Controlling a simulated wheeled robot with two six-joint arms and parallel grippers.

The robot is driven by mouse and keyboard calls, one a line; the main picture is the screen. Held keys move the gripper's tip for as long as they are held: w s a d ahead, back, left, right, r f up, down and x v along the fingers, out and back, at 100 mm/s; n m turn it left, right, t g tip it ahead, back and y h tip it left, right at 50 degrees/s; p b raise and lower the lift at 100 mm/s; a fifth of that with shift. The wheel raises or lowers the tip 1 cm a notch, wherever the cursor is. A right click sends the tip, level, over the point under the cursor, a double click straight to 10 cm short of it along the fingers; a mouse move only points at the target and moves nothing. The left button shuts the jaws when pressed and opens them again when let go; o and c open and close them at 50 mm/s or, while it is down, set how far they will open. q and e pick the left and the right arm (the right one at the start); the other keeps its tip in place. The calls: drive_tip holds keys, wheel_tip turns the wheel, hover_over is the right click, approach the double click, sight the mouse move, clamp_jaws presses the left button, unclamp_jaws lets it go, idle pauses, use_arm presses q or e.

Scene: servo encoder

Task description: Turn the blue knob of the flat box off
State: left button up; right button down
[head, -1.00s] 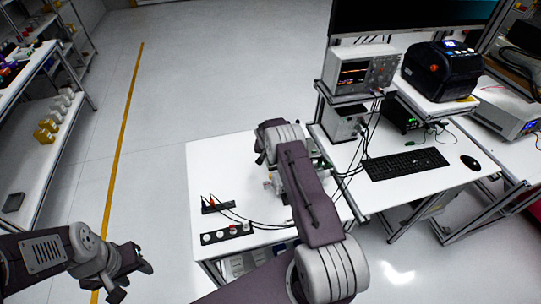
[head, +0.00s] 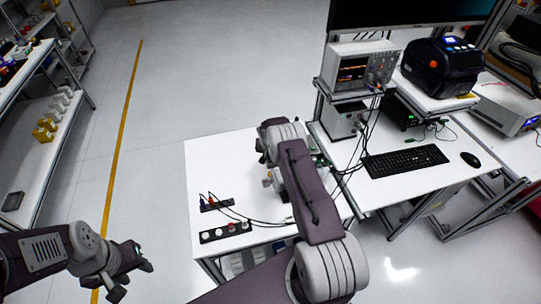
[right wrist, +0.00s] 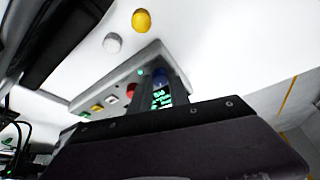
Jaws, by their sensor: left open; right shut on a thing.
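The flat box (right wrist: 122,84) shows in the right wrist view as a pale panel with several coloured controls and a small green light. The blue knob (right wrist: 158,77) is at its right end, partly covered by the dark fingers of my right gripper (right wrist: 157,82), which are shut on it. Which way the knob points cannot be seen. In the head view my right arm hides most of the box and the fingertips. My left gripper (head: 138,264) is open and empty, over the floor at lower left, well away from the table.
Black socket strips (head: 226,232) with cables lie at the white table's (head: 215,165) front left. A desk to the right bears a keyboard (head: 405,162), a mouse (head: 470,160) and instruments. Yellow (right wrist: 141,20) and white (right wrist: 112,43) round pieces are beyond the box.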

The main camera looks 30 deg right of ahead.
drive_tip(key=n+b, duration=0.1)
drive_tip(key=n+y+b, duration=0.1)
drive_tip(key=n+b, duration=0.1)
drive_tip(key=shift+d+f+n+t, duration=0.2)
drive_tip(key=shift+n+t, duration=0.1)
drive_tip(key=shift+t, duration=0.1)
drive_tip(key=shift+n+y+b, duration=0.5)
drive_tip(key=shift+n+b, duration=0.4)
drive_tip(key=shift+b, duration=0.2)
drive_tip(key=shift+r+n+b, duration=0.2)
drive_tip(key=shift+n+b, duration=0.3)
drive_tip(key=shift+b, duration=0.15)
drive_tip(key=c, duration=1.2)
unclamp_jaws()
drive_tip(key=shift+c, duration=0.2)
drive_tip(key=b+v, duration=0.2)
drive_tip(key=v, duration=0.7)
drive_tip(key=shift+d, duration=0.2)
